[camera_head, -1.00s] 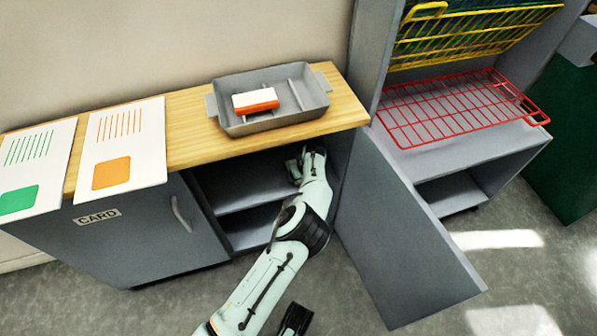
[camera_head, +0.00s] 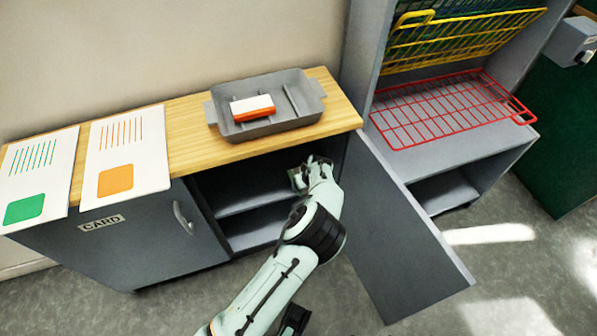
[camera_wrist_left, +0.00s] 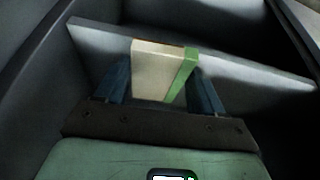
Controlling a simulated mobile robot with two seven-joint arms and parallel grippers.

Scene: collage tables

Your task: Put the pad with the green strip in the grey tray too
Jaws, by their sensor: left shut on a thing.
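My left gripper (camera_head: 304,174) is at the open front of the cupboard below the wooden top. In the left wrist view, its two dark fingers (camera_wrist_left: 157,84) are shut on a cream pad with a green strip (camera_wrist_left: 154,68) down its right side. I cannot tell whether the pad touches the shelf (camera_wrist_left: 235,72) behind it. I cannot make out the pad in the head view. The grey tray (camera_head: 294,119) sits on the wooden top above and holds a white pad with an orange strip (camera_head: 252,106) at its left. My right gripper is not in view.
Two cards, one green-marked (camera_head: 45,160) and one orange-marked (camera_head: 150,150), lie left on the wooden top (camera_head: 190,118). An open grey door (camera_head: 405,240) stands right of my arm. A red wire rack (camera_head: 440,110) is at the right.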

